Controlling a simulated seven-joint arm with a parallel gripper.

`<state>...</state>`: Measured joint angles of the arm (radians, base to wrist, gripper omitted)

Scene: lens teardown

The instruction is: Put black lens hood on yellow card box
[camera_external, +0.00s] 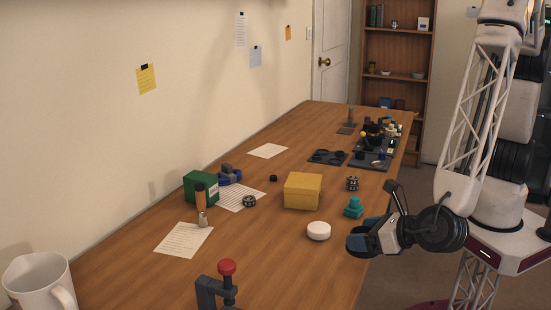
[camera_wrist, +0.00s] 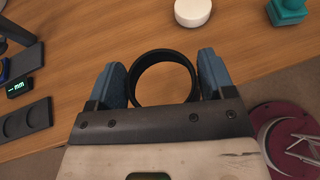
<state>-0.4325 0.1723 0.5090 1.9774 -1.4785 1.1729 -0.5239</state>
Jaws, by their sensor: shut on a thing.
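The black lens hood (camera_wrist: 165,56) is a dark open ring, seen between the two blue fingertips of my gripper (camera_wrist: 161,68) in the wrist view. My gripper is shut on the hood, with a finger on each side of it. In the external view my gripper (camera_external: 364,237) is by the table's right edge, and the hood cannot be made out there. The yellow card box (camera_external: 302,192) stands closed on the table, to the left of and farther back than my gripper. It is not in the wrist view.
A white round puck (camera_external: 318,231) and a teal part (camera_external: 353,207) lie between the box and my gripper. A dark ringed part (camera_external: 352,183) stands right of the box. A green box (camera_external: 201,188) and a wooden-handled tool (camera_external: 201,204) are left. Dark trays (camera_external: 327,157) lie farther back.

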